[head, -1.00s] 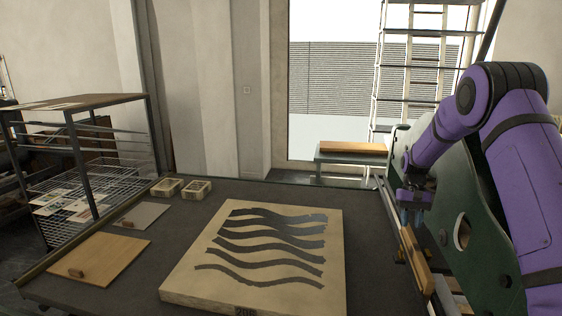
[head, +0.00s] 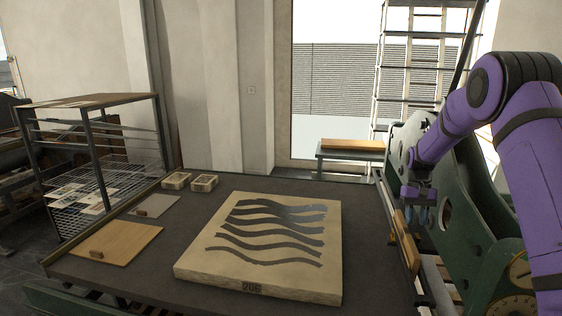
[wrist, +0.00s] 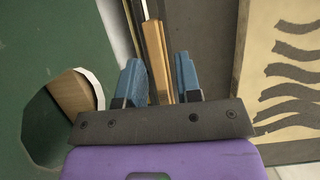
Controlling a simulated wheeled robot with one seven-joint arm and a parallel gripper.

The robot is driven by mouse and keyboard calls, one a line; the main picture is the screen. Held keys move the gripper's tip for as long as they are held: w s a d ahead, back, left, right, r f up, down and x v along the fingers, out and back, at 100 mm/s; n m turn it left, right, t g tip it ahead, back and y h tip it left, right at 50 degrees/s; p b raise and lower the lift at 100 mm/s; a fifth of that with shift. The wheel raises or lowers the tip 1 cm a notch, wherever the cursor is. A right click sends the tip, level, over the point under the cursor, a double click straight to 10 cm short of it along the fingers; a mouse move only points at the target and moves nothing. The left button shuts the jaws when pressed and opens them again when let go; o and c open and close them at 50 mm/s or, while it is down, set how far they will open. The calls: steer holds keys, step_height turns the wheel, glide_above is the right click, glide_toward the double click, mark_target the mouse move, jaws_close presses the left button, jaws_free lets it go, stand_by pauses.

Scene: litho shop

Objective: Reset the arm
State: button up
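My purple arm reaches in from the right in the head view. My gripper (head: 419,212) points down over the right edge of the press bed, beside the green side frame of the press. In the wrist view its two blue fingers (wrist: 158,80) stand apart with a clear gap. A narrow wooden bar (wrist: 157,50) shows between them, apparently below; no contact with the fingers is visible. The same bar shows in the head view (head: 406,243) along the bed's edge.
A pale stone (head: 225,262) with dark wavy bands, marked 206, lies on the dark bed. Two small boxes (head: 203,183), a wooden board (head: 118,243) and a grey plate (head: 155,204) lie to its left. A wire rack (head: 80,200) stands at left. The green press frame (head: 465,225) is close to my arm.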

steer(key=s+a+r+n+t, duration=0.1)
steer(key=s+a+r+t, duration=0.15)
steer(key=s+r, duration=0.75)
steer(key=s+a+r+t, duration=0.2)
steer(key=s+a+r, duration=0.35)
steer(key=r, duration=0.75)
steer(key=s+a+r+t, duration=0.1)
steer(key=s+t, duration=0.1)
steer(key=s, duration=1)
steer(key=s+a+r+n+t, duration=0.1)
steer(key=s+t, duration=0.2)
steer(key=s, duration=1)
steer(key=shift+s+a+h, duration=0.3)
steer(key=shift+h, duration=0.1)
